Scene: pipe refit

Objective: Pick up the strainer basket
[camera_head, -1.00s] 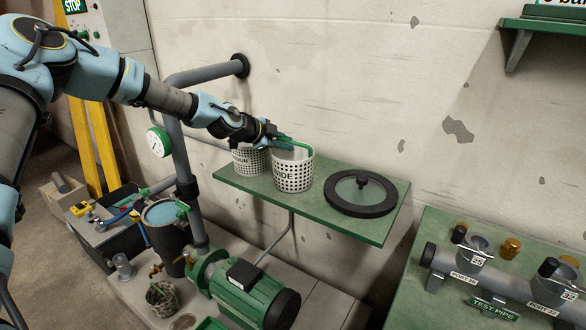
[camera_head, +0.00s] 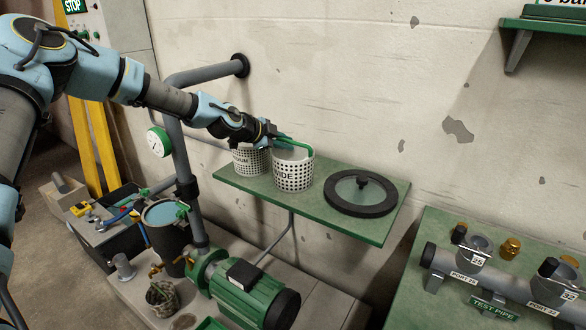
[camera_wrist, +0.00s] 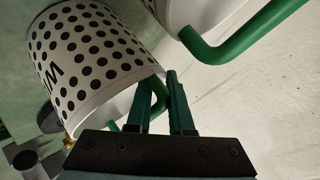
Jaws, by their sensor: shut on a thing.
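Two white perforated strainer baskets stand side by side on the green wall shelf (camera_head: 330,222). The basket still appears to be on the shelf.
A round black-rimmed lid (camera_head: 361,193) lies at the shelf's right end. A grey vertical pipe (camera_head: 183,160) with a gauge (camera_head: 159,142) stands left of the shelf. A green pump (camera_head: 255,292) and an open strainer pot (camera_head: 165,235) are below. The wall is close behind.

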